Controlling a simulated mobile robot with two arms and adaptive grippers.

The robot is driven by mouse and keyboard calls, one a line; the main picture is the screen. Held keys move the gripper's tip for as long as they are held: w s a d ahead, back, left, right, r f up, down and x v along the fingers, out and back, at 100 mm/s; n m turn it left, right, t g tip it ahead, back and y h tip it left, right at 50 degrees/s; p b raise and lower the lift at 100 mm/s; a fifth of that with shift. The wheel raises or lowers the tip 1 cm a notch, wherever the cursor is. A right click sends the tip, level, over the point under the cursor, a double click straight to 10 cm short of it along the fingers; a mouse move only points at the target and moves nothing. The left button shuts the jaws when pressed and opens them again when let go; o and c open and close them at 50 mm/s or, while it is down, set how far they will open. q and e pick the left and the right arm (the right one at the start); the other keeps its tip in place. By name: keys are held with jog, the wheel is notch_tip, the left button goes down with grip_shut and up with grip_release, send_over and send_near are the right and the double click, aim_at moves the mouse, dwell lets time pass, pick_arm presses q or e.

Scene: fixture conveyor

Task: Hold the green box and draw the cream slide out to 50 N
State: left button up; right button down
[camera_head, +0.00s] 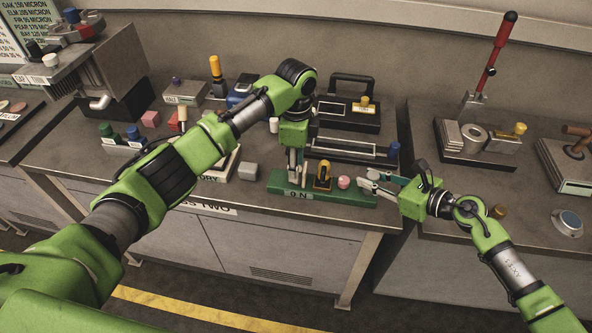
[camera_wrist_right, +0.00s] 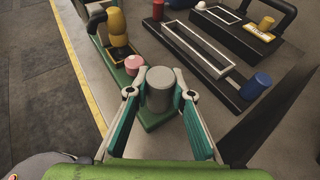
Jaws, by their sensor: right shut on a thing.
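The green box (camera_head: 325,196) is a long, low block on the front of the middle bench, with a label reading 0 N. It also shows in the wrist view (camera_wrist_right: 152,122). My right gripper (camera_wrist_right: 160,88) is shut on a greyish upright post (camera_wrist_right: 160,92) at the box's right end; I cannot tell whether this post belongs to the cream slide. My left gripper (camera_head: 294,178) points down at the box's left end; its finger gap is unclear. I cannot pick out the cream slide.
A gap separates this bench from the right bench, which holds a red-handled lever (camera_head: 490,62).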

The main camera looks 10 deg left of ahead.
pick_arm(q)
jog(key=shift+f, duration=1.35)
pick_arm(e)
jog(key=shift+f, duration=0.15)
pick_arm(q)
grip_shut()
jog(key=a, duration=0.5)
jog(key=shift+a, duration=0.35)
pick_arm(e)
jog(key=shift+d, duration=0.1)
pick_arm(q)
grip_release()
